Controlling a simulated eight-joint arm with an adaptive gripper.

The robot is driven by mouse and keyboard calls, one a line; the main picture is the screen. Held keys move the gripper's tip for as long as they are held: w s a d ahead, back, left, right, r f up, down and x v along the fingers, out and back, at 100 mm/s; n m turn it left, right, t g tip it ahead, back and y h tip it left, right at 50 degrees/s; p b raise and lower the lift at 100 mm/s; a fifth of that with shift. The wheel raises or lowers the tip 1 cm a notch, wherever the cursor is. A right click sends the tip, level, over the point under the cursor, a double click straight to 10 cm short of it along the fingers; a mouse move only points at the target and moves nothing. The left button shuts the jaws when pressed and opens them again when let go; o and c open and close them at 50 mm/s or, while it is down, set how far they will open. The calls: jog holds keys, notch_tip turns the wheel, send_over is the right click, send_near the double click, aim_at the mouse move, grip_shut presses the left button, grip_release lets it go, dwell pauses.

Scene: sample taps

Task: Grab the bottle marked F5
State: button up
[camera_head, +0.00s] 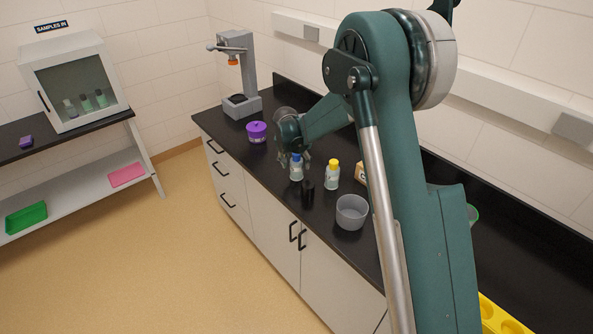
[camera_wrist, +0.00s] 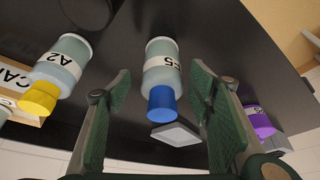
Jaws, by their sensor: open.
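The bottle marked F5 (camera_wrist: 163,66) has a pale body and a blue cap (camera_wrist: 162,103). In the wrist view it lies between the two green fingers of my gripper (camera_wrist: 160,84), with visible gaps on both sides. The fingers are open and hold nothing. In the head view the F5 bottle (camera_head: 296,172) stands upright on the black counter, just below my gripper (camera_head: 297,159), which partly covers its upper part. A similar bottle marked A2 (camera_wrist: 65,62) with a yellow cap stands to the left in the wrist view; the head view shows it (camera_head: 332,179) to the right.
A dark cylinder (camera_head: 307,191) stands close in front of F5. A grey bowl (camera_head: 352,212), a tan box (camera_head: 361,173) and a purple jar (camera_head: 256,132) are also on the counter (camera_head: 272,172). A grey stand (camera_head: 240,75) is at the far end.

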aim_at(296, 166)
jog(key=shift+x, duration=2.15)
jog(key=shift+a, duration=0.15)
jog(key=c, duration=1.1)
jog(key=shift+r, duration=0.15)
jog(key=shift+r, duration=4.9)
